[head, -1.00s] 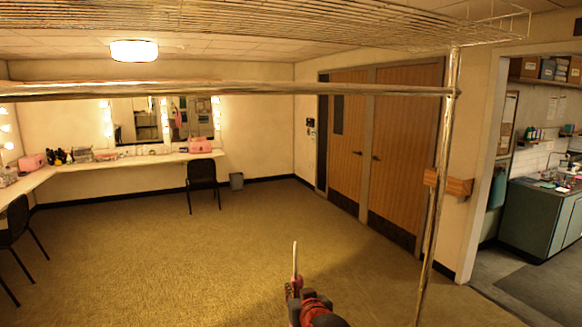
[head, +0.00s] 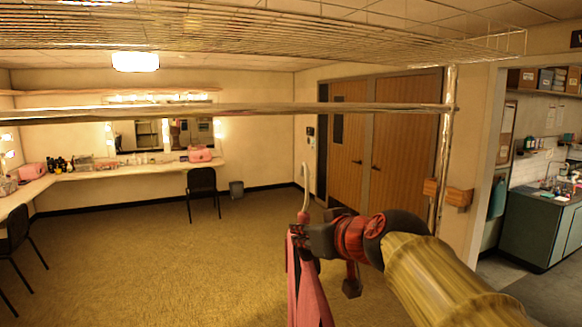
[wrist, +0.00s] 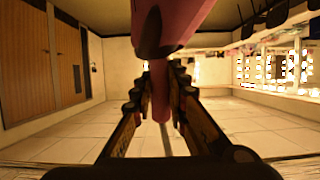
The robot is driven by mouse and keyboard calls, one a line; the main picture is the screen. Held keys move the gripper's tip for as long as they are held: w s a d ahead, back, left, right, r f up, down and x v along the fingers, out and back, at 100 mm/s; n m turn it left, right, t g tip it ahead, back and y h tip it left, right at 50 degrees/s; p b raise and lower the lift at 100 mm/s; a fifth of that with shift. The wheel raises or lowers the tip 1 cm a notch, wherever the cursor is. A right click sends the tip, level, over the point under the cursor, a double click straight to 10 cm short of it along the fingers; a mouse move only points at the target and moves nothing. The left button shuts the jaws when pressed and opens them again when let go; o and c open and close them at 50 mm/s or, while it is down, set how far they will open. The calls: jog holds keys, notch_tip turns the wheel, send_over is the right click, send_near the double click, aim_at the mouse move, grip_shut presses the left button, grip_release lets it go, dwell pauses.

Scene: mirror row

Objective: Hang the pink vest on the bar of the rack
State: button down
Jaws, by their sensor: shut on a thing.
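The pink vest (head: 308,292) hangs below my gripper (head: 300,232) in the head view, its lower end cut off by the frame edge. My gripper is shut on the vest's hanger, whose pale hook (head: 306,185) points up. The rack's bar (head: 240,109) runs across the upper picture. The hook appears below the bar and apart from it in the picture; I cannot tell their distance in depth. In the wrist view, the vest (wrist: 182,18) shows at the top, beyond my gripper's fingers (wrist: 160,100).
A wire shelf (head: 300,30) lies above the bar. The rack's right post (head: 447,130) stands behind my arm, with a wooden block (head: 458,196) near it. A black chair (head: 202,190) and a counter (head: 130,168) are farther back. The floor between is clear.

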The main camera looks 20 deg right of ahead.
jog(key=s+a+r+n+y+p, duration=0.1)
jog(key=s+a+r, duration=0.25)
jog(key=r, duration=0.25)
jog(key=s+a+r+n+y, duration=0.1)
jog(key=s+a+r, duration=0.1)
jog(key=s+r, duration=0.3)
jog(key=s+a+r+n+y+p, duration=0.1)
jog(key=s+a+r+y, duration=0.1)
jog(key=s+a+r, duration=0.3)
jog(key=w+d+f+p, duration=0.1)
jog(key=w+p, duration=0.4)
jog(key=w, duration=1)
jog(key=w+d+f+p, duration=0.1)
jog(key=w+p, duration=0.4)
jog(key=w, duration=1.1)
jog(key=shift+f+p, duration=0.35)
jog(key=shift+f, duration=0.15)
dwell(0.5)
jog(key=shift+w, duration=0.15)
jog(key=c, duration=1.7)
grip_release()
jog(key=shift+o, duration=0.4)
jog(key=shift+f, duration=0.15)
